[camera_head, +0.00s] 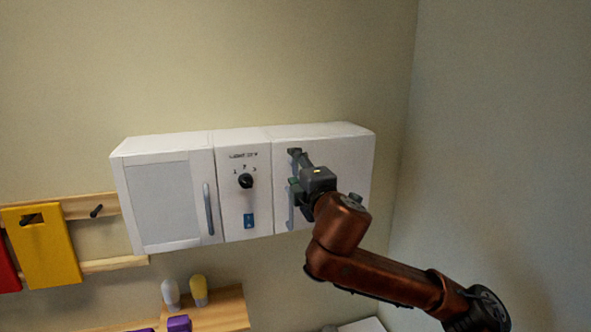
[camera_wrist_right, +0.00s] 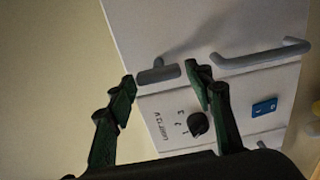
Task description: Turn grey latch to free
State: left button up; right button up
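The grey latch (camera_wrist_right: 158,73) is a short bar on the white right-hand door (camera_head: 345,150) of the wall cabinet. In the wrist view it lies between my right gripper's two green fingertips (camera_wrist_right: 161,74), roughly in line with the door's long grey handle (camera_wrist_right: 260,57). The fingers are spread at either end of the bar; I cannot tell whether they touch it. In the head view my right gripper (camera_head: 298,170) is in front of this door and hides part of the latch area and handle. My left gripper is not in view.
The cabinet's middle panel has a black knob (camera_head: 246,181) and a blue tag (camera_head: 249,220). The left door has a grey handle (camera_head: 208,209). A yellow board (camera_head: 45,250) hangs at left. Bottles (camera_head: 199,290) stand on a wooden shelf (camera_head: 225,312) below.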

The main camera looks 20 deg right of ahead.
jog(key=shift+o, duration=1)
jog(key=shift+s, duration=0.15)
jog(key=s, duration=1.1)
jog(key=shift+s+d, duration=0.25)
jog(key=shift+s, duration=0.1)
jog(key=shift+f, duration=0.1)
